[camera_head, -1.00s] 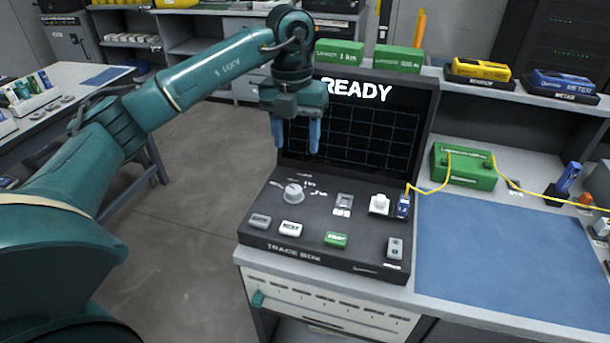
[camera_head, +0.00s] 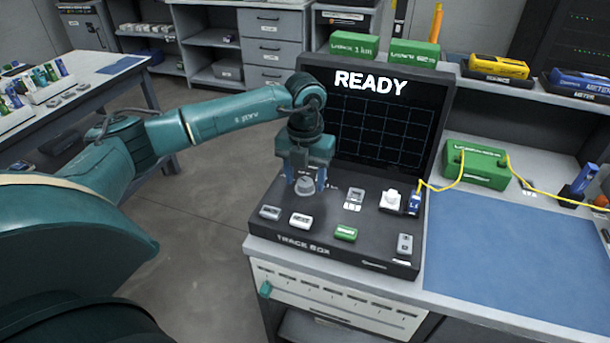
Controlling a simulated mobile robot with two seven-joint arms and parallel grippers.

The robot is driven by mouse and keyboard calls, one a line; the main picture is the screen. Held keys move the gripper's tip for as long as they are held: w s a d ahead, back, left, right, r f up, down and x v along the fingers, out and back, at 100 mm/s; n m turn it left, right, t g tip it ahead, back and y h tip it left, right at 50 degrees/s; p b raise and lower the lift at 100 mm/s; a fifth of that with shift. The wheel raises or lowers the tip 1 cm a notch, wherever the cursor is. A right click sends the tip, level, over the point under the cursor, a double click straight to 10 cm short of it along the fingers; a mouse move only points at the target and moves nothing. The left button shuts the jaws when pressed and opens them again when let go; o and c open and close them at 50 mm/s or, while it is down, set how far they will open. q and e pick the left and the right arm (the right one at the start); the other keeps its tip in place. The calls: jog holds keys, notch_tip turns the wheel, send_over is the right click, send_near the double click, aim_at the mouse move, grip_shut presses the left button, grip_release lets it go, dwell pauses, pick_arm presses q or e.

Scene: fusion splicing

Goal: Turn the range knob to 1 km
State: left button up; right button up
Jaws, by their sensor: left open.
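The trace box (camera_head: 345,248) is a black case on the bench with its lid up. Its screen (camera_head: 385,125) reads READY above an empty grid. The range knob (camera_head: 306,186) is a grey round knob at the panel's back left. The gripper hides most of the printed range marks, so the knob's setting cannot be read. My right gripper is not in view.
Grey, white and green buttons (camera_head: 345,233) line the panel front. A switch (camera_head: 354,198) and a white knob (camera_head: 391,200) sit to the right. A yellow fibre (camera_head: 445,185) runs from a blue plug to a green box (camera_head: 476,165). The blue mat (camera_head: 510,250) is clear.

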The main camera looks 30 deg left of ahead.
pick_arm(q)
jog(key=shift+c, duration=0.3)
jog(key=c, duration=0.9)
